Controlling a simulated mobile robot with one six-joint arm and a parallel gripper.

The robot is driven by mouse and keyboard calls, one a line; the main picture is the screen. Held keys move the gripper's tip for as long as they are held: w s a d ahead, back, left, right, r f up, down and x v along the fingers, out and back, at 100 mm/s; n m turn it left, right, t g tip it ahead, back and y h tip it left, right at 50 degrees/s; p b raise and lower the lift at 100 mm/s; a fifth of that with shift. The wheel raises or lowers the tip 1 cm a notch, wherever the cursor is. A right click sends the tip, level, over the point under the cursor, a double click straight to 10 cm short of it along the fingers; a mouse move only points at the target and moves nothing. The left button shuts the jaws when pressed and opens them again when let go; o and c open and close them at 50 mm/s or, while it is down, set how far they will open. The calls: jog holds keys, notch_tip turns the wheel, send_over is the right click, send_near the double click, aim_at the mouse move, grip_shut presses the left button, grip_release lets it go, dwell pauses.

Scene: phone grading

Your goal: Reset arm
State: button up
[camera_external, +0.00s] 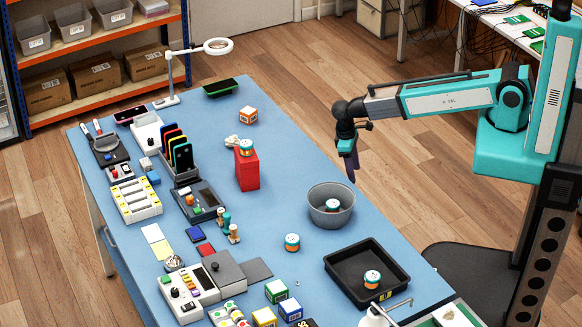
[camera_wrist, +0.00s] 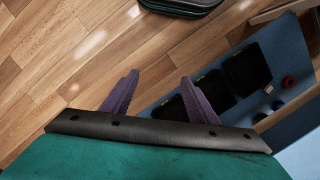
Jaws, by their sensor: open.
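My gripper (camera_external: 350,166) hangs off the near right side of the blue table, its fingers pointing down, above the floor side of the grey bucket. In the wrist view, my gripper (camera_wrist: 160,95) shows two purple fingers spread apart with nothing between them. My teal and grey arm reaches left from the column at the right. The jaws are clear of every object on the table.
The blue table (camera_external: 275,130) holds a grey bucket (camera_external: 322,212) with a round tin inside, a black tray (camera_external: 345,270) with a tin, a loose tin (camera_external: 292,242), and a red block (camera_external: 247,172) with a tin on top. A lamp (camera_external: 170,75) stands at the back.

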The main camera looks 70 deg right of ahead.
jog(key=s+a+f+g+b, duration=0.1)
jog(key=s+a+f+b, duration=0.1)
jog(key=s+f, duration=0.6)
jog(key=s+a+f+g+b, duration=0.2)
jog(key=s+f, duration=0.6)
jog(key=s, duration=1)
jog(key=shift+s, duration=0.4)
